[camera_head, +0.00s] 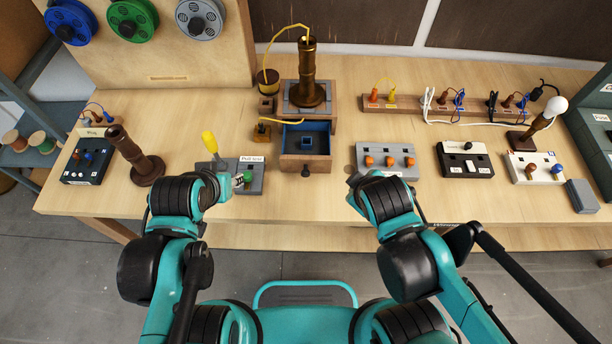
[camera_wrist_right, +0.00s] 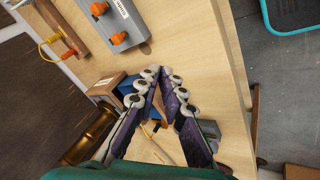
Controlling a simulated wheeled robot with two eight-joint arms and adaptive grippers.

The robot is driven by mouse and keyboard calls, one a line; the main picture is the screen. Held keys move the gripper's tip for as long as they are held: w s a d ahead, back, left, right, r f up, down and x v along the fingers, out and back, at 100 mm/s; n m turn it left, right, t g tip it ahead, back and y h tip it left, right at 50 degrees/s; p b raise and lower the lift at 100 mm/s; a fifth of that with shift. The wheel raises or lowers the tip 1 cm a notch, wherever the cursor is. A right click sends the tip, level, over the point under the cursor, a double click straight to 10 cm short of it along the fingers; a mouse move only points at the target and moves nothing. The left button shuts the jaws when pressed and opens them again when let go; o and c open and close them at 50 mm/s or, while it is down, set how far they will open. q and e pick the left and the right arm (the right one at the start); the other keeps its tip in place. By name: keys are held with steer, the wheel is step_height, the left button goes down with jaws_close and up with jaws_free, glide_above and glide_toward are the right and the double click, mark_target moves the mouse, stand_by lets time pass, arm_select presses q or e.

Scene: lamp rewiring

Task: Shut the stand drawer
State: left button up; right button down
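The wooden stand (camera_head: 334,115) carries a brass lamp column (camera_head: 308,70). Its drawer (camera_head: 290,164) is pulled out toward me, showing a blue inside with a small dark blue square piece in it. A dark knob (camera_head: 306,172) is on the drawer front. My right gripper (camera_head: 353,180) is right of the drawer front and apart from it. In the right wrist view its fingers (camera_wrist_right: 158,73) converge with tips together and nothing seen between them; they partly hide the stand and drawer. My left gripper (camera_head: 236,181) is left of the drawer, by the pull test block; its fingers are unclear.
The grey pull test block (camera_head: 252,162) and a yellow-handled screwdriver (camera_head: 209,141) are left of the drawer. A grey block with orange knobs (camera_head: 385,160) is close on its right. A brown tube on a base (camera_head: 145,165) stands farther left. Bare tabletop lies before the drawer.

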steer(key=s+a+f+n+t+p, duration=0.1)
steer(key=s+a+n, duration=0.35)
steer(key=n, duration=0.85)
steer(key=s+a+n+t+p, duration=0.1)
steer(key=a+n+t+p, duration=0.1)
steer(key=a+n, duration=0.85)
steer(key=w+d+f+n+b, duration=0.1)
steer(key=w+f+b, duration=0.3)
steer(key=w+d+f+n+b, duration=0.1)
steer(key=w+f+b, duration=0.1)
steer(key=w+f, duration=0.1)
steer(key=shift+d+n, duration=0.35)
steer(key=w, duration=0.3)
steer(key=shift+w+r, duration=0.1)
steer(key=shift+w, duration=0.45)
steer(key=b, duration=0.2)
glide_toward(307, 138)
steer(key=x, duration=0.5)
steer(key=shift+f, duration=0.35)
steer(key=shift+w, duration=0.25)
steer(key=shift+w+r, duration=0.1)
steer(key=shift+r, duration=0.05)
